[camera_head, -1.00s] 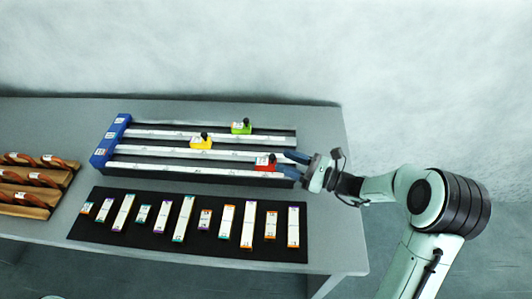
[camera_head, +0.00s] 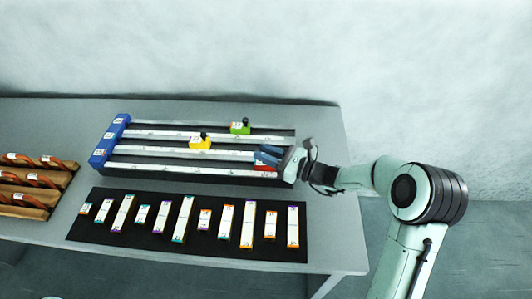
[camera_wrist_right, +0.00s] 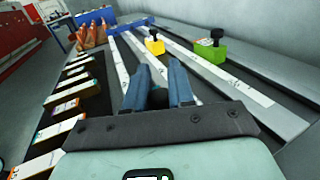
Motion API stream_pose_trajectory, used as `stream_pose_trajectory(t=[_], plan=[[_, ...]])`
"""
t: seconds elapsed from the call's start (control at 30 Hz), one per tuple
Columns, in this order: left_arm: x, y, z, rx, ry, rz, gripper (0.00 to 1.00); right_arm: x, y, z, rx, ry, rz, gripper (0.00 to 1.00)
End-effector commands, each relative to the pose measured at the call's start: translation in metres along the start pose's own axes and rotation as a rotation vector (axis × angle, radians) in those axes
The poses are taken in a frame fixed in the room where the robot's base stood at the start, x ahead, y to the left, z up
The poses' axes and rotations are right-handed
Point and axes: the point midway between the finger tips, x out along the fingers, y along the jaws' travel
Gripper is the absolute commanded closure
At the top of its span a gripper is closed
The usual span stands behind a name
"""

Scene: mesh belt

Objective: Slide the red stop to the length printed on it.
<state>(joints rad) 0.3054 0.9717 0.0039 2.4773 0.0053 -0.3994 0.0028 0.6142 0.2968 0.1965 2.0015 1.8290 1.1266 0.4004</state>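The red stop (camera_head: 263,168) sits on the nearest white rail (camera_head: 180,169) of the rack, near its right end. Only a strip of its red block shows below my fingers in the head view. Its printed length is hidden. My right gripper (camera_head: 264,154) reaches in from the right over it, with its blue fingers close together. In the right wrist view the fingers (camera_wrist_right: 158,78) stand either side of a dark knob (camera_wrist_right: 157,98) that fills the gap, so they look shut on it. My left gripper is not in view.
A yellow stop (camera_head: 200,143) and a green stop (camera_head: 240,128) sit on rails farther back. A blue end block (camera_head: 108,142) closes the rack's left end. Several labelled strips lie on a black mat (camera_head: 150,241) in front. Wooden holders (camera_head: 28,199) stand at the left.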

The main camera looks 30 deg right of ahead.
Motion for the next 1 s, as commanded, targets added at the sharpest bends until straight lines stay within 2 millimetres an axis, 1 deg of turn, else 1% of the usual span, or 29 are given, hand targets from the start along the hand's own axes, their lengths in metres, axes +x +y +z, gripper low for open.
stream_pose_trajectory(t=[0.1, 0.17, 0.4, 0.5, 0.8, 0.83, 0.9, 1.0], plan=[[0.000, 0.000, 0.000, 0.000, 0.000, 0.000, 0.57, 0.002, 0.001, 0.001, -0.001, -0.003, 0.001, 1.00], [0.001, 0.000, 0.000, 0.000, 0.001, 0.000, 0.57, 0.007, 0.003, 0.001, -0.001, -0.005, 0.002, 1.00], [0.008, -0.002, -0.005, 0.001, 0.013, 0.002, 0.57, 0.053, 0.024, 0.002, 0.000, -0.011, 0.010, 1.00], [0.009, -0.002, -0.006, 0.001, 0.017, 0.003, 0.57, 0.063, 0.028, 0.003, -0.001, -0.010, 0.009, 1.00], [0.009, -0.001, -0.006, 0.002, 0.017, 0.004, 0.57, 0.065, 0.028, 0.005, -0.003, -0.011, 0.007, 1.00], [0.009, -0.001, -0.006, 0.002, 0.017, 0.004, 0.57, 0.065, 0.028, 0.005, -0.003, -0.011, 0.007, 0.74], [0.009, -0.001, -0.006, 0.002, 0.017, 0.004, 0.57, 0.065, 0.028, 0.004, -0.003, -0.010, 0.007, 0.54], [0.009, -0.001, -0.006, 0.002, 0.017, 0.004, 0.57, 0.064, 0.027, 0.003, -0.002, -0.008, 0.005, 0.54]])
